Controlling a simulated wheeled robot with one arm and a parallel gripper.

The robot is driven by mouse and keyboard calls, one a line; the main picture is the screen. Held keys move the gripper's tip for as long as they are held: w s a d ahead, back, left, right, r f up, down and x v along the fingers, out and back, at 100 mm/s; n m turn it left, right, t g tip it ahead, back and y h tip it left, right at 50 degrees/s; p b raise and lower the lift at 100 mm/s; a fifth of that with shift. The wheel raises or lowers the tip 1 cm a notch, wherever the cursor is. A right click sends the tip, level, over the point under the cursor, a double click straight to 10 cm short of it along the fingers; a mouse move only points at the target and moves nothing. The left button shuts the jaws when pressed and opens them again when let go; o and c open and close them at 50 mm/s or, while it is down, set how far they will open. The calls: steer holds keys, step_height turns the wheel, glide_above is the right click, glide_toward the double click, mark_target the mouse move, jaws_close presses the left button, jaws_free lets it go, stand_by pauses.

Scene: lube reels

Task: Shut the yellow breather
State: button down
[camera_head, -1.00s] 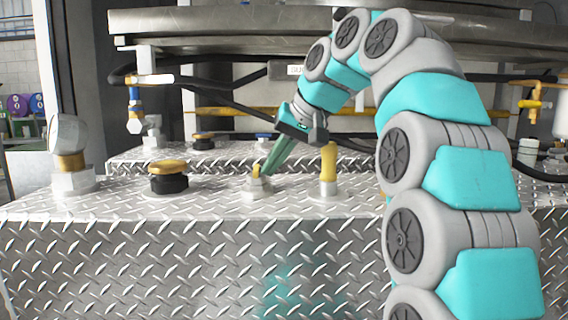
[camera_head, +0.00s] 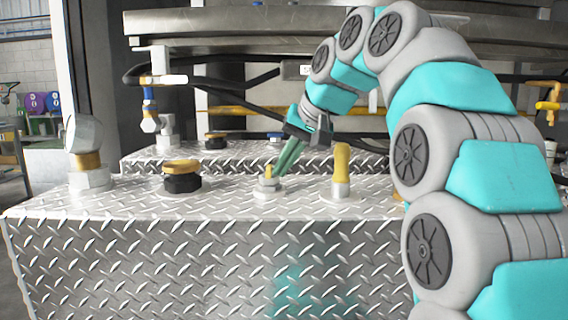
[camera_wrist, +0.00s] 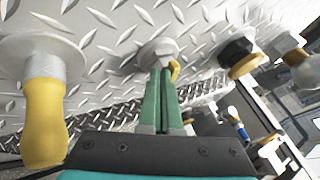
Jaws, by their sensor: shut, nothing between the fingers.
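A small pale metal fitting (camera_head: 267,187) with a short yellow piece (camera_head: 268,171) stands on the diamond-plate top; it appears to be the yellow breather. In the wrist view the fitting's round body (camera_wrist: 157,50) is straight ahead, and the yellow piece (camera_wrist: 175,71) shows just right of the fingers. My gripper (camera_head: 279,172) has green fingers, shut and empty, slanting down to the fitting. Their tips (camera_wrist: 158,72) are at the fitting, right beside the yellow piece; I cannot tell if they touch it. The fingers hide part of the fitting in the wrist view.
A yellow-handled post (camera_head: 341,162) stands close to the right of the fitting. A yellow-topped black cap (camera_head: 182,176) is to the left, and a gauge (camera_head: 86,150) is farther left. Hoses and a shelf (camera_head: 330,45) are behind. Bare plate lies in front of the fitting.

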steer(key=shift+s+a+m+t+h+p, duration=0.15)
steer(key=shift+m+t+h+p, duration=0.25)
steer(key=shift+m, duration=0.5)
